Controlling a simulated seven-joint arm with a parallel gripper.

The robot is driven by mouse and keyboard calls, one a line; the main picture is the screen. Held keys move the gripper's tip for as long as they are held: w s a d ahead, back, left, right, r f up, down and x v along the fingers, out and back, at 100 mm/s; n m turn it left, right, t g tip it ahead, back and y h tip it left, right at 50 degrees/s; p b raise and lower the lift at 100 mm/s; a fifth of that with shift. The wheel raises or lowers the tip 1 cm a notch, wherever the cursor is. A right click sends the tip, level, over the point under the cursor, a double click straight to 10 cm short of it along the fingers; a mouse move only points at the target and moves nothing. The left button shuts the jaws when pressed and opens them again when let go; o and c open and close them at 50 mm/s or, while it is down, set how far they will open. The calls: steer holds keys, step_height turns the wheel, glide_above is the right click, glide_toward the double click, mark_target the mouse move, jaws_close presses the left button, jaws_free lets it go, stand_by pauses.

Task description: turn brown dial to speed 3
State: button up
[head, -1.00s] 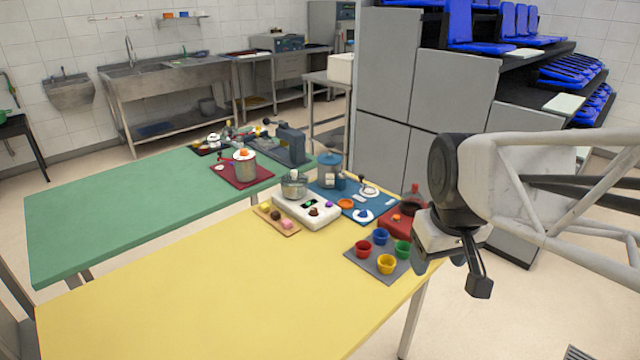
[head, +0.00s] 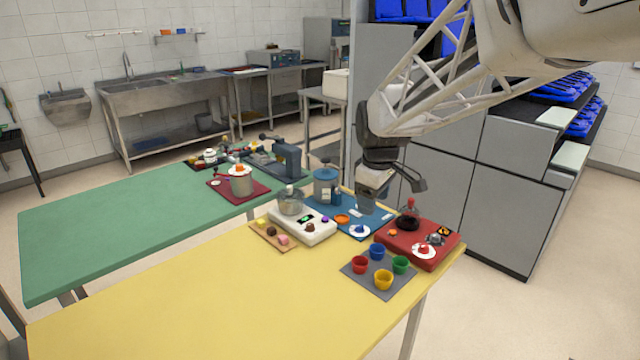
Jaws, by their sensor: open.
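The brown dial (head: 309,227) is a small dark knob on the front of a white scale-like device (head: 318,234) on the yellow table. It sits beside a small green-lit display (head: 306,218) and a purple knob (head: 325,219). The dial's markings and its present setting are too small to read. My gripper (head: 367,209) is open and points down above the back of the blue mat, to the right of the white device. It is well apart from the brown dial and holds nothing that I can see. Its fingertips are small and hard to make out.
A metal bowl (head: 291,201) stands on the white device. A board with small sweets (head: 270,235) lies at its left. The blue mat (head: 345,228), a red device (head: 400,249) and several coloured cups on a grey mat (head: 373,283) lie to the right. The front of the yellow table (head: 220,310) is clear.

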steer(key=w+a+f+n, duration=0.3)
steer(key=w+a+f, duration=0.1)
steer(key=w, duration=0.4)
steer(key=w+a+f+n, duration=0.3)
steer(key=w, duration=0.4)
steer(key=n+g, duration=0.1)
steer(key=n, duration=0.4)
glide_above(310, 224)
steer(key=f, duration=1.1)
steer(key=shift+s+d+f, duration=0.25)
steer(key=shift+s, duration=0.15)
steer(key=shift+w+a+f+n, duration=0.25)
steer(key=shift+f+n, duration=0.05)
steer(key=shift+f, duration=0.1)
steer(key=shift+f, duration=3.85)
steer(key=c, duration=0.9)
